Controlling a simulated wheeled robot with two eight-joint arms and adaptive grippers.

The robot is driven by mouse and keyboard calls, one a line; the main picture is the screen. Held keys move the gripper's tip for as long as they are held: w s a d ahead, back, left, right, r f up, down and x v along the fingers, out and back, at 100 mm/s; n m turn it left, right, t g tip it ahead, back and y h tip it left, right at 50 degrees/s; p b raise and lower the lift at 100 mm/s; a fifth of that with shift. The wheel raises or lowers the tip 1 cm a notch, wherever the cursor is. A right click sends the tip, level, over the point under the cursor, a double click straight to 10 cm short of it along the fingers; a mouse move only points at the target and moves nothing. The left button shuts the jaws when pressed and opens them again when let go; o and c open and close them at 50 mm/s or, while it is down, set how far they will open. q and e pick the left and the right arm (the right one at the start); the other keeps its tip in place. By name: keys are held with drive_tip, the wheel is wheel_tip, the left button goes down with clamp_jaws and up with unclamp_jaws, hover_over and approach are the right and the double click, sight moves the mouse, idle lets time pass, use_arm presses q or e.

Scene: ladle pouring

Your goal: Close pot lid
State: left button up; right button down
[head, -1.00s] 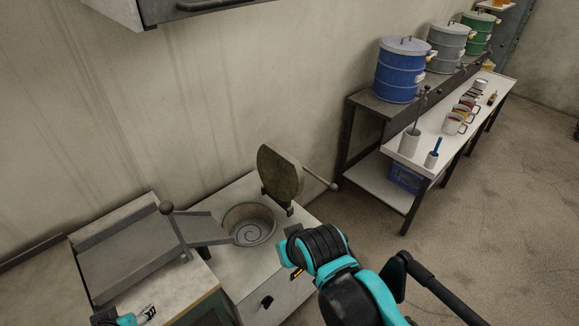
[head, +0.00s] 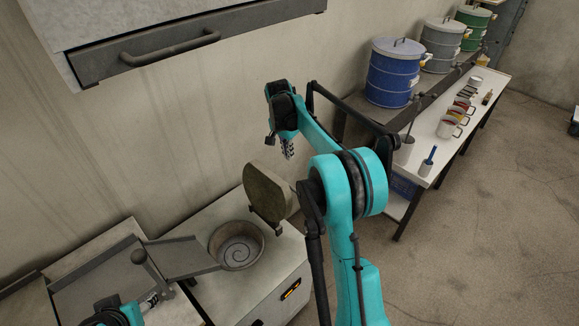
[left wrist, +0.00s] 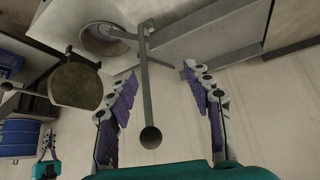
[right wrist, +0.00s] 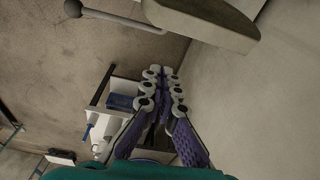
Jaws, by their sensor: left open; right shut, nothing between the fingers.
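The round metal pot (head: 237,246) is set into the counter, open, with a spiral bottom; it shows in the left wrist view (left wrist: 100,42). Its thick round lid (head: 266,194) stands raised on edge behind the pot's right side. In the right wrist view the lid (right wrist: 205,18) crosses the top, with its ball-ended handle (right wrist: 110,18) to the left. My right gripper (head: 288,150) is shut and empty, above and apart from the lid. My left gripper (left wrist: 148,92) is open, its fingers either side of a ball-ended lever (left wrist: 147,95), without visible grip.
A sloped metal tray (head: 100,280) lies left of the pot. A wall cabinet (head: 170,50) hangs above. At right, a bench (head: 430,150) holds cups, and a blue drum (head: 393,75) stands with other drums behind it. Floor at right is clear.

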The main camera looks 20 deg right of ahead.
drive_tip(key=w+d+f+b, duration=0.2)
drive_tip(key=d+f+b, duration=0.1)
drive_tip(key=f, duration=0.9)
drive_tip(key=shift+m, duration=0.4)
drive_tip(key=a, duration=0.1)
drive_tip(key=s+a+r, duration=0.1)
drive_tip(key=a, duration=0.1)
drive_tip(key=shift+s+a+r, duration=0.25)
drive_tip(key=shift+a+r, duration=0.05)
drive_tip(key=shift+a, duration=0.05)
drive_tip(key=shift+a, duration=0.2)
